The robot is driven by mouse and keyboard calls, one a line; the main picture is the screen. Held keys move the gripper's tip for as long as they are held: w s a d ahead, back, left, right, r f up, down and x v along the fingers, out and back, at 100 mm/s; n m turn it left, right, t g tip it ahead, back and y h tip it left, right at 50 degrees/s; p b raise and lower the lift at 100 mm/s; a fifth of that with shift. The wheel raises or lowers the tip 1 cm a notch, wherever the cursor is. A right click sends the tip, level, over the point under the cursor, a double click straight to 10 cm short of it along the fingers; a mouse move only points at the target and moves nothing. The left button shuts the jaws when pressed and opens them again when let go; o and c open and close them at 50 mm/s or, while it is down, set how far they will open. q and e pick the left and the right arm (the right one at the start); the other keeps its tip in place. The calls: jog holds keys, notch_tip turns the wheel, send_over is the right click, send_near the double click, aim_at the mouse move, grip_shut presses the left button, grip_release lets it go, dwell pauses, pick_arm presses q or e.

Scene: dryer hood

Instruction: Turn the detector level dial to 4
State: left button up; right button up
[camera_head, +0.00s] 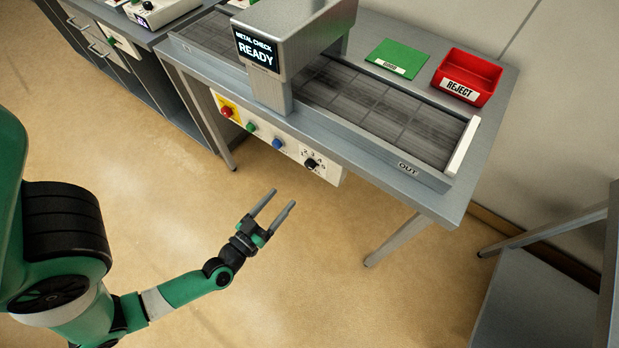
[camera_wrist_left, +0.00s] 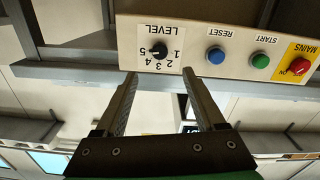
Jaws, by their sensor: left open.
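The level dial (camera_head: 311,163) is a black round knob on a white plate with numbers around it, at the right end of the control strip below the metal detector (camera_head: 285,45). In the left wrist view the dial (camera_wrist_left: 159,48) appears upside down, just beyond my fingertips. Its pointer setting is too small to read surely. My left gripper (camera_head: 283,198) is open and empty, in front of and below the strip, apart from the dial. In the left wrist view its fingers (camera_wrist_left: 158,76) stand wide on either side of the dial's line. My right gripper is not in view.
The detector screen reads READY. A red reject bin (camera_head: 467,75) and green sheet (camera_head: 398,58) lie on the table. Floor space around my arm is clear.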

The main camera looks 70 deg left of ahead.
aim_at(308, 167)
pick_arm(q)
jog(key=b+x, duration=0.2)
jog(key=x, duration=0.9)
jog(key=shift+w+a+r+b, duration=0.15)
jog(key=shift+w+a+b, duration=0.05)
jog(key=shift+w+b, duration=0.2)
jog(key=shift+s, duration=0.1)
grip_shut()
